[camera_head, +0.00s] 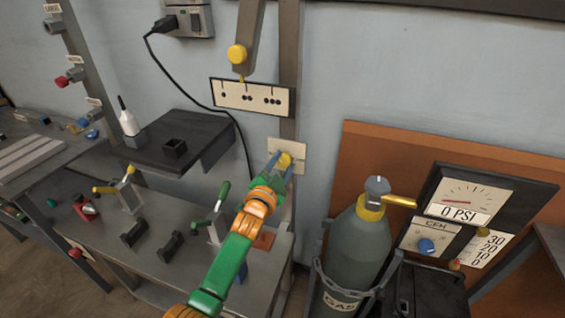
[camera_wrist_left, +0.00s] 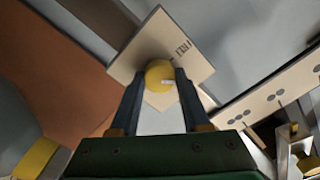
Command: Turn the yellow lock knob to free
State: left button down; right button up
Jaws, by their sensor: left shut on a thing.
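The yellow lock knob (camera_head: 284,160) sits on a cream label plate (camera_head: 301,150) fixed to the grey post. In the left wrist view the round yellow knob (camera_wrist_left: 159,73) shows in front of the tilted cream plate (camera_wrist_left: 193,52), which bears dark lettering I can only partly read. My left gripper (camera_head: 279,163) reaches up to the plate from below. Its two dark fingers are shut on the knob, one on each side, also in the left wrist view (camera_wrist_left: 159,80). My right gripper is not in view.
Above the knob is a plate with dot marks (camera_head: 253,97) and a yellow-knobbed lever (camera_head: 237,54). A grey gas cylinder (camera_head: 359,252) stands at the right by the gauge panel (camera_head: 466,200). A workbench (camera_head: 170,262) with clamps lies below left, under a dark shelf (camera_head: 184,140).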

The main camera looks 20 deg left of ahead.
pick_arm(q)
jog(key=n+p, duration=0.1)
jog(key=n, duration=0.4)
jog(key=shift+n, duration=0.3)
jog(key=shift+f+n+p, duration=0.1)
jog(key=shift+n+p, duration=0.2)
jog(key=shift+n, duration=1.9)
jog(key=shift+c, duration=1.9)
grip_release()
jog(key=shift+a, duration=0.1)
jog(key=s+p, duration=0.1)
jog(key=s, duration=0.6)
jog(key=shift+a, duration=0.1)
